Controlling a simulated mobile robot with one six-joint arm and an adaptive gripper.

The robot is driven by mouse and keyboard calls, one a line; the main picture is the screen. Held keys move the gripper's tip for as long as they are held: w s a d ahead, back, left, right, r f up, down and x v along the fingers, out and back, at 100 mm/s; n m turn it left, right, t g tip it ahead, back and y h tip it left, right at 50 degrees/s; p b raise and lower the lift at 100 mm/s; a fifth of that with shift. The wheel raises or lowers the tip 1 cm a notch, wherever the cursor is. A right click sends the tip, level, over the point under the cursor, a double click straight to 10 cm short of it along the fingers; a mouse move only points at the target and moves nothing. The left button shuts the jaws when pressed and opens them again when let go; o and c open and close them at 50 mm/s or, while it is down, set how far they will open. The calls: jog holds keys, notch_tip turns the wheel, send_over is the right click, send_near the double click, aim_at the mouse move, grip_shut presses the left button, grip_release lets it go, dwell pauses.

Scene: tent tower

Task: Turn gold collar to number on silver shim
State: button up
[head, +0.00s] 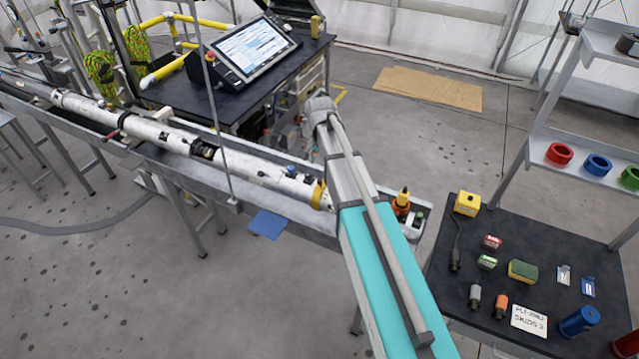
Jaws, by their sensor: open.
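A gold collar (318,194) sits around the right end of the long white tube (262,172), partly beside my arm. Any number on it is too small to read. A small silver plate, which looks like the silver shim (563,275), lies on the dark table at the right. Its marking cannot be read from here. My teal and grey arm reaches up through the middle of the view and passes just right of the collar. My gripper is not visible; it seems hidden behind the arm.
The tube lies in a grey trough (290,208). A blue plate (588,287) lies near the silver one, with connectors and a handwritten card (529,320) on the dark table (485,343). A monitor (252,50) stands behind the trough. Open floor lies at the lower left.

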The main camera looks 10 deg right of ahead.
aim_at(320, 180)
jog(key=shift+f+b, duration=3.75)
jog(key=shift+f, duration=0.25)
jog(key=shift+c, duration=0.2)
grip_shut()
